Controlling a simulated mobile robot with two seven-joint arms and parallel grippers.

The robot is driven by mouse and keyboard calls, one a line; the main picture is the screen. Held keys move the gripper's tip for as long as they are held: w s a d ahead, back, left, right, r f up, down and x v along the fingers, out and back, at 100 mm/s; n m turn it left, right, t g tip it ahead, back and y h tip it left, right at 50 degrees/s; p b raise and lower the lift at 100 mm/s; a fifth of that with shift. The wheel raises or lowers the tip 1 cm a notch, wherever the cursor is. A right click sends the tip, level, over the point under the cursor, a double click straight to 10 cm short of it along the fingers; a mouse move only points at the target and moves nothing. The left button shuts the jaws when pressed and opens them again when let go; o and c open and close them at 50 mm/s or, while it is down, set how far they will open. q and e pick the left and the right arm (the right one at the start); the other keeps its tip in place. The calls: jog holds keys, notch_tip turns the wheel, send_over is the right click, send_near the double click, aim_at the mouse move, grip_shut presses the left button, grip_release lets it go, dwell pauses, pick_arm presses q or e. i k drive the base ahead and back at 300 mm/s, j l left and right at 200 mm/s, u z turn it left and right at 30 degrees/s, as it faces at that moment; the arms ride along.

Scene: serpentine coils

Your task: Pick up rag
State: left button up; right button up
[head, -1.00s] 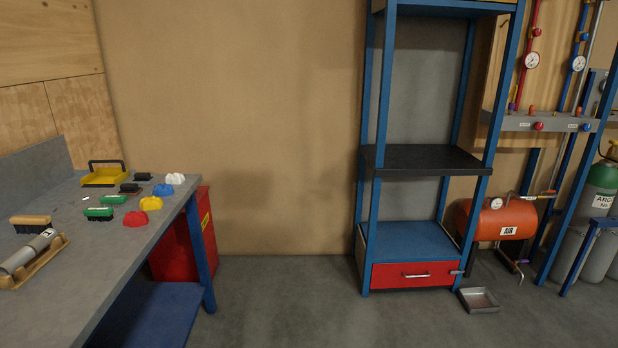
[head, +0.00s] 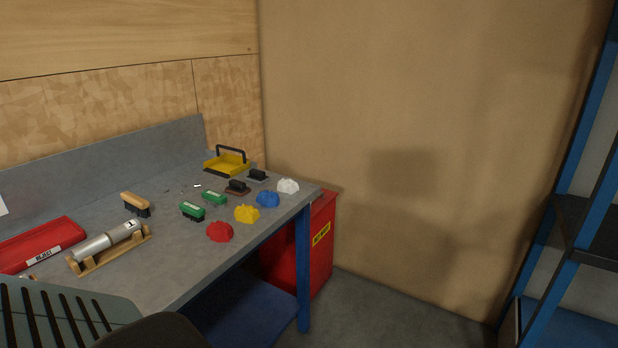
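Several crumpled cloth-like lumps, which look like rags, lie along the right front edge of the grey workbench (head: 180,262). They are a red rag (head: 219,232), a yellow rag (head: 247,214), a blue rag (head: 268,199) and a white rag (head: 288,186). All rest on the bench top, apart from each other. Neither of my grippers is in view.
Green brushes (head: 192,211), dark-handled blocks (head: 237,187), a yellow tray (head: 228,165), a wooden brush (head: 135,204), a silver cylinder on a wooden cradle (head: 108,243) and a red tray (head: 40,245) share the bench. A red bin (head: 318,245) stands beside it. A slotted panel fills the lower left.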

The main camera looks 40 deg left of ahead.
aim_at(288, 187)
jog(key=i, duration=2.4)
jog(key=u, duration=3.75)
